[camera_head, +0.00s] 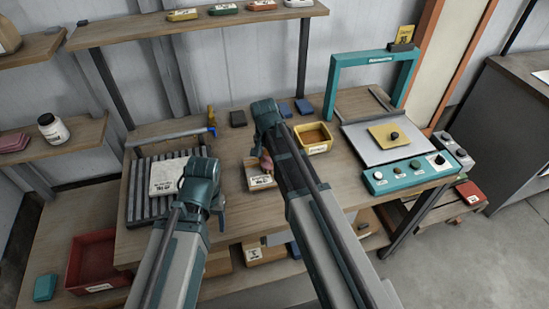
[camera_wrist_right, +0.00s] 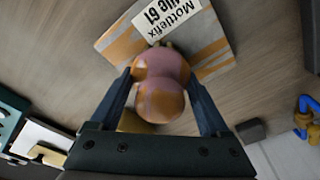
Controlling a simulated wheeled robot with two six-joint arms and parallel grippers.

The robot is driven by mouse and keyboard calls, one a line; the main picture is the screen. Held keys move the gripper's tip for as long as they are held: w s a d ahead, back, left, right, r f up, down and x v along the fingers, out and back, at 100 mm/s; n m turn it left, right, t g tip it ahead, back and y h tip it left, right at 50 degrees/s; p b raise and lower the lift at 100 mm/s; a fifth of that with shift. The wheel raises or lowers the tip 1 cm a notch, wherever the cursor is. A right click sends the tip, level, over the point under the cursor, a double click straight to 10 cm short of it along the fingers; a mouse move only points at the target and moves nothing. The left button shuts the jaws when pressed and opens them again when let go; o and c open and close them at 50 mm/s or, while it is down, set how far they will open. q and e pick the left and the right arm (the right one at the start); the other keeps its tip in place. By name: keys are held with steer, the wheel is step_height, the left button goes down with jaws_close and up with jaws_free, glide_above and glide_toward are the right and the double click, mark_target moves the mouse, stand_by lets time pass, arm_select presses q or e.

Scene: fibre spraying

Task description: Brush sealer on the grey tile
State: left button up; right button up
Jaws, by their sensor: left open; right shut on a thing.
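A pale grey-white tile (camera_head: 168,176) with dark print lies on a dark slatted rack (camera_head: 140,205) at the bench's left. My left gripper (camera_head: 205,182) is over the rack's right side, beside the tile; its fingers are mostly hidden. My right gripper (camera_wrist_right: 158,78) is shut on a rounded two-lobed pink and orange thing (camera_wrist_right: 161,85), which also shows small and pinkish in the head view (camera_head: 266,162). Behind it in the wrist view is a box labelled "Mottlefix" (camera_wrist_right: 212,50), also in the head view (camera_head: 258,183). I cannot make out a sealer brush for certain.
A yellow tray (camera_head: 316,147) and dark and blue blocks (camera_head: 238,118) sit at the back. A teal-framed press (camera_head: 360,65) with a yellow plate (camera_head: 383,138) stands right. A shelf (camera_head: 130,32) overhangs the back.

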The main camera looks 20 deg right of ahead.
steer(key=shift+a, duration=0.2)
steer(key=shift+a, duration=1.35)
steer(key=shift+a, duration=0.15)
steer(key=shift+w+a, duration=0.1)
steer(key=shift+a, duration=1.2)
arm_select(q)
steer(key=shift+r, duration=0.1)
arm_select(e)
steer(key=shift+r, duration=0.1)
arm_select(q)
step_height(320, 180, up, 6)
steer(key=p, duration=0.6)
arm_select(e)
step_height(320, 180, up, 6)
steer(key=shift+f, duration=0.1)
